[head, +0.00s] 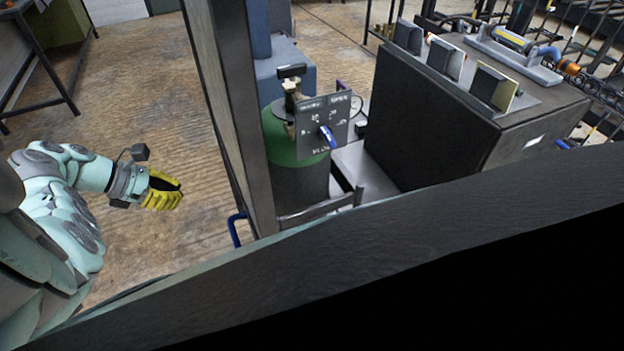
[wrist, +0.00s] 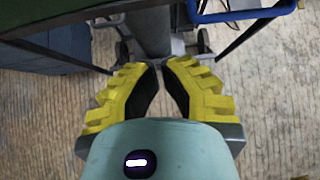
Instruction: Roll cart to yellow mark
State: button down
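My gripper (head: 163,190) has yellow ridged fingers with dark inner pads and is at the left in the head view, above the wooden floor. In the wrist view its fingers (wrist: 160,66) stand apart with nothing between them. A blue handle (head: 236,230) shows low beside the dark post in the head view. A blue bar (wrist: 245,12) on a dark frame with casters (wrist: 203,43) shows beyond the fingertips in the wrist view, apart from them. This looks like part of the cart, but most of it is hidden. I cannot make out the yellow mark.
A dark post (head: 238,110) stands right of my gripper. Behind it are a green-topped cylinder (head: 295,140), a sign panel (head: 323,125) and a large dark cabinet (head: 430,120). A dark beam (head: 400,225) crosses the foreground. Floor (head: 130,80) is open at the left.

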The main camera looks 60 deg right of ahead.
jog(key=s+d+f, duration=0.5)
jog(key=d+f, duration=0.1)
jog(key=d, duration=0.3)
jog(key=shift+s+d+f, duration=0.15)
jog(key=shift+s+f, duration=0.1)
jog(key=shift+s, duration=0.1)
